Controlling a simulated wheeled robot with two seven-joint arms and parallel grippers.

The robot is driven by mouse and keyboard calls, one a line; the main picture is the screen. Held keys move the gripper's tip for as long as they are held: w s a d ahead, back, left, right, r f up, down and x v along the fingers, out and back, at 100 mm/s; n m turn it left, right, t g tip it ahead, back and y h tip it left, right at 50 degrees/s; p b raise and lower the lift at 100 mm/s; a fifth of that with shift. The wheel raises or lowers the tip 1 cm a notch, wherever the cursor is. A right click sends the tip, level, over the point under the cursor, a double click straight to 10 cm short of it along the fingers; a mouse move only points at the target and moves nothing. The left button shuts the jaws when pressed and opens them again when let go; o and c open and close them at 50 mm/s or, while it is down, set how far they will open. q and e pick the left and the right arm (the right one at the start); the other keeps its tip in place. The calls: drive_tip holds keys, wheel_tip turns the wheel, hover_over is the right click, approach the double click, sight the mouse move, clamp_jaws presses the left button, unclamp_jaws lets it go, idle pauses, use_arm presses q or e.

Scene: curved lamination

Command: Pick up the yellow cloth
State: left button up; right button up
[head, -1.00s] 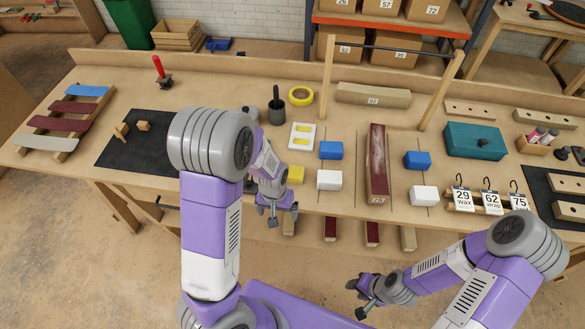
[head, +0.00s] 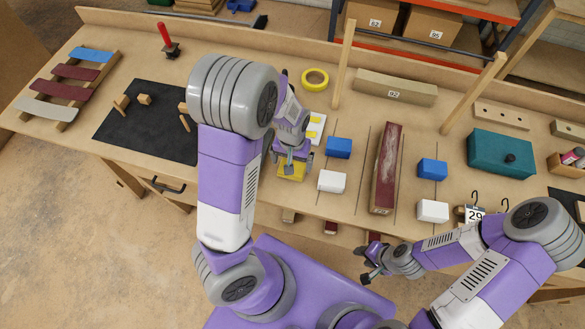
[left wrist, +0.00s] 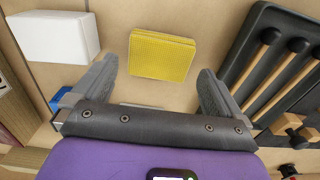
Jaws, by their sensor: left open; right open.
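The yellow cloth (head: 291,172) is a folded, square pad lying on the workbench (head: 240,205) near its front edge. In the head view my left gripper (head: 291,160) is over it and hides part of it. In the left wrist view the yellow cloth (left wrist: 162,56) lies flat, apart from the fingers and just beyond the gap between them. My left gripper (left wrist: 160,82) is open and empty. My right gripper (head: 368,264) is open and empty, in front of the bench's front edge.
A white block (head: 332,181) and a blue block (head: 338,148) stand right of the cloth. A black mat (head: 150,130) with small wooden pieces lies to its left. A long dark red beam (head: 386,170) and wooden posts (head: 343,65) are farther right.

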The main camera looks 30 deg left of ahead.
use_arm(q)
wheel_tip(320, 180, down, 4)
drive_tip(key=shift+w+a+f+b, duration=0.1)
drive_tip(key=shift+f+b, duration=0.1)
drive_tip(key=shift+b, duration=0.5)
drive_tip(key=shift+c, duration=0.2)
drive_tip(key=shift+r, duration=0.1)
drive_tip(key=c, duration=0.6)
wheel_tip(320, 180, up, 10)
drive_tip(key=p, duration=0.3)
drive_tip(key=shift+p, duration=0.35)
drive_tip(key=shift+c, duration=0.7)
